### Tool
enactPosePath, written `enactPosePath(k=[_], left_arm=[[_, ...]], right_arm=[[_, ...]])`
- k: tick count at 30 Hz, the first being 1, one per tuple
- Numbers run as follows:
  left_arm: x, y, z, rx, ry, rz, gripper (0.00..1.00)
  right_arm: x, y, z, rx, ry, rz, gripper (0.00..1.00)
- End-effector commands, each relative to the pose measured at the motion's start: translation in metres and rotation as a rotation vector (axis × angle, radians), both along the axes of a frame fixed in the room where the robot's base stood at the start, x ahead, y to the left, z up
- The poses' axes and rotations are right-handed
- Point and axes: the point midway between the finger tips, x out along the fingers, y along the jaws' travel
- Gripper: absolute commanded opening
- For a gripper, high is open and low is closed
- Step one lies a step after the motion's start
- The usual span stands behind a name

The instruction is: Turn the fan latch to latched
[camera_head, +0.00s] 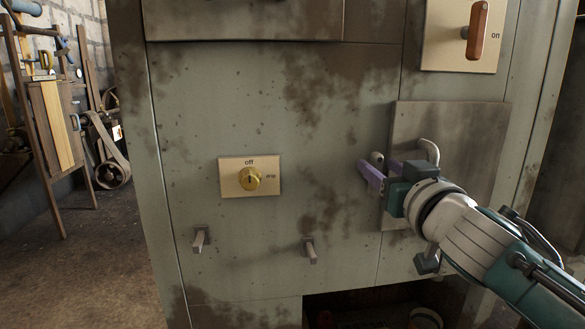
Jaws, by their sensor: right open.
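My right gripper (379,168) reaches in from the right, its purple fingers open, in front of the grey-green cabinet front (300,130). Its fingertips are close to a small pale peg or handle end (377,159); I cannot tell whether they touch it. A curved pale handle (430,151) stands on a raised grey plate (408,120) just above and behind the gripper, which partly covers the plate. No label reading fan or latched is legible, so I cannot tell which part is the fan latch. My left gripper is not in view.
A brass key knob (250,179) sits on a plate marked "off". An orange-brown lever (477,30) is on a plate marked "on" at upper right. Two pegs (200,240) (310,251) stick out low on the cabinet. Wooden racks (52,125) stand at far left.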

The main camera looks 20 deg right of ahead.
Motion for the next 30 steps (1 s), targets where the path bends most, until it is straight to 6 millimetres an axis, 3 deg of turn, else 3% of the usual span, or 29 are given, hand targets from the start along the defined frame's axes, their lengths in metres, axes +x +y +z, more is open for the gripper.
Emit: enactPosePath(k=[6, 19, 30], left_arm=[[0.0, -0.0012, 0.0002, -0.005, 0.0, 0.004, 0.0], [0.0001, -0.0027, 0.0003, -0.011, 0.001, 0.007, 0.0], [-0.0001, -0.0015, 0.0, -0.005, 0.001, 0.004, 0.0]], right_arm=[[0.0, 0.0, 0.0, 0.0, 0.0, 0.0, 0.49], [-0.0003, 0.0001, -0.0002, 0.0, 0.001, 0.0, 0.01], [-0.0003, 0.0002, -0.0003, -0.001, 0.001, 0.0, 0.0]])
